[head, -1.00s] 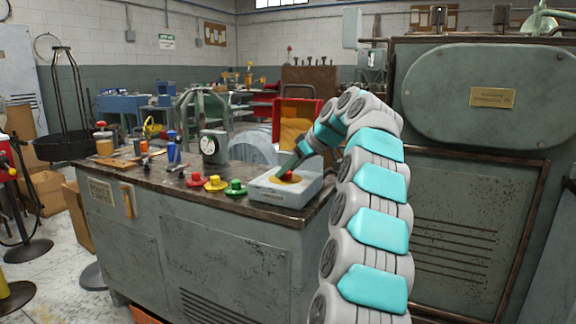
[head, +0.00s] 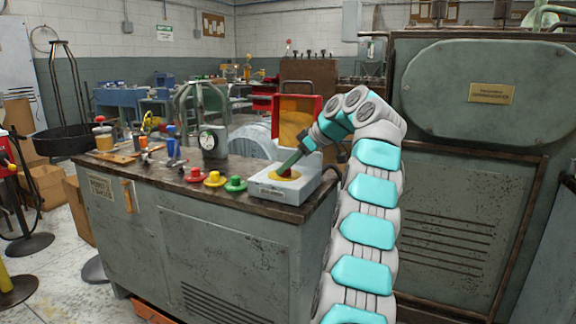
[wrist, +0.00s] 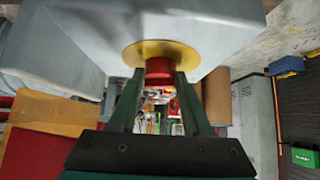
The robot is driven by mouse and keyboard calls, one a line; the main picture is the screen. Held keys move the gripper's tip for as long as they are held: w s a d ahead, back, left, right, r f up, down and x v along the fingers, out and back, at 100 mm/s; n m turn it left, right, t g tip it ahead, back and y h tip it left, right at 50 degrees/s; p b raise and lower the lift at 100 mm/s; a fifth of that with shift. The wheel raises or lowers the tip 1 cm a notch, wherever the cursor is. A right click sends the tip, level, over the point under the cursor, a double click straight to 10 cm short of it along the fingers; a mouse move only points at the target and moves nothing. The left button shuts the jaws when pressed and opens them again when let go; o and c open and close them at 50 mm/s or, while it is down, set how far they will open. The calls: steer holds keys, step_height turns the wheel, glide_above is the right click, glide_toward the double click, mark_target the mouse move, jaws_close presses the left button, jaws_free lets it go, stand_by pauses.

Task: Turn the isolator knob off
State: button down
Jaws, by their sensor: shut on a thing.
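The isolator is a pale grey box (head: 268,191) at the right end of the bench. A yellow disc (head: 277,174) lies on its sloped top, with the red isolator knob (head: 287,172) at its middle. The red knob (wrist: 159,70) and yellow disc (wrist: 185,52) also show in the wrist view. My gripper (head: 289,168) comes down from the upper right. In the wrist view my gripper (wrist: 160,77) has one finger on each side of the knob, shut on it. The fingers hide part of the knob in the head view, and its pointing direction cannot be told.
Red (head: 195,175), yellow (head: 214,179) and green (head: 235,184) buttons stand left of the isolator on the worn bench top (head: 255,206). A dial gauge (head: 212,141) stands behind them. A large grey-green machine (head: 460,190) is close on the right.

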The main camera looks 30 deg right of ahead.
steer(key=shift+c, duration=1.8)
jaws_free()
